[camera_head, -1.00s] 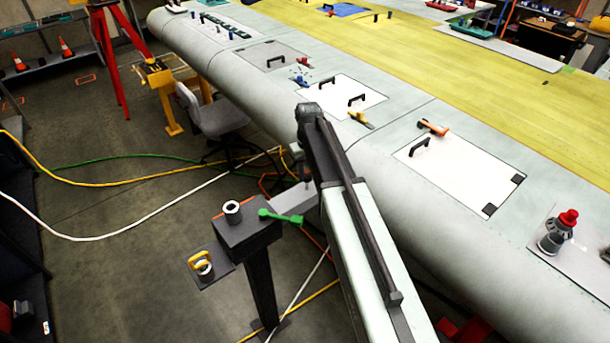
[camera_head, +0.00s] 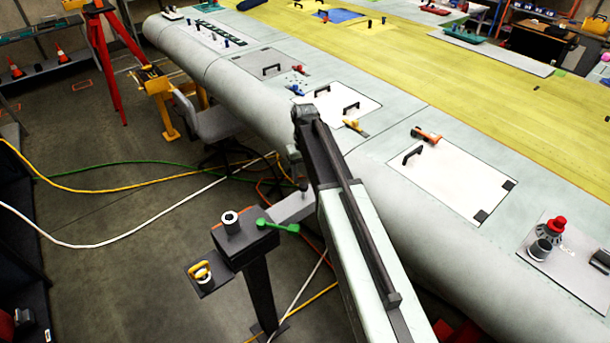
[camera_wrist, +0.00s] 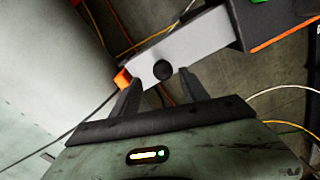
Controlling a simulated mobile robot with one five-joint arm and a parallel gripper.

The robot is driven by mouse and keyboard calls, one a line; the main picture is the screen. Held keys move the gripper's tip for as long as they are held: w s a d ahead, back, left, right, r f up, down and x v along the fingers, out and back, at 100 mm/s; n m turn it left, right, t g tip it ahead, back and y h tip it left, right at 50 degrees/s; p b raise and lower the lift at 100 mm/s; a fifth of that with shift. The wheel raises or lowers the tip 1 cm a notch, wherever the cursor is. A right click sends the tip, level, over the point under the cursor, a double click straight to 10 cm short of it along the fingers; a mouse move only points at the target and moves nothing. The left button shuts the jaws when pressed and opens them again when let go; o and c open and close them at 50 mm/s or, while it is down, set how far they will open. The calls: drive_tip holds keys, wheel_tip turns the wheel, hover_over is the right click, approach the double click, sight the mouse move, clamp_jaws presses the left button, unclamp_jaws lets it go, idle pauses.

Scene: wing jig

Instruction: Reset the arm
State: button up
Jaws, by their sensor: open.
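My gripper shows in the wrist view (camera_wrist: 158,95), its two dark fingers apart with nothing between them. Beyond the fingers lies a pale grey bar with a dark round knob (camera_wrist: 163,71). In the head view my arm reaches forward from the bottom, between the wing (camera_head: 440,225) and a dark post stand (camera_head: 255,250). The gripper itself is hidden behind my arm there. The grey bar (camera_head: 292,208) sticks out from the stand beside my arm.
A yellow-topped part (camera_head: 200,272) sits on a lower shelf. A chair (camera_head: 215,120) and red tripod (camera_head: 105,60) stand farther back. Cables (camera_head: 110,240) cross the floor.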

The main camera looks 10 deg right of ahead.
wheel_tip(320, 180, up, 4)
drive_tip(key=p, duration=0.2)
drive_tip(key=shift+r+p, duration=0.1)
drive_tip(key=shift+p, duration=0.25)
drive_tip(key=shift+f, duration=0.2)
drive_tip(key=shift+d+f+b, duration=0.1)
drive_tip(key=shift+f+b, duration=0.2)
drive_tip(key=shift+b, duration=0.2)
drive_tip(key=s+d+f+m+b, duration=0.1)
drive_tip(key=s+d+f+b, duration=0.1)
drive_tip(key=s+f+b, duration=0.3)
drive_tip(key=s+d+f+m+b, duration=0.1)
drive_tip(key=s+d+f+b, duration=0.2)
drive_tip(key=s, duration=1.1)
wheel_tip(320, 180, down, 3)
drive_tip(key=b, duration=0.3)
drive_tip(key=shift+s+d+f+m, duration=0.2)
drive_tip(key=shift+d+m, duration=0.1)
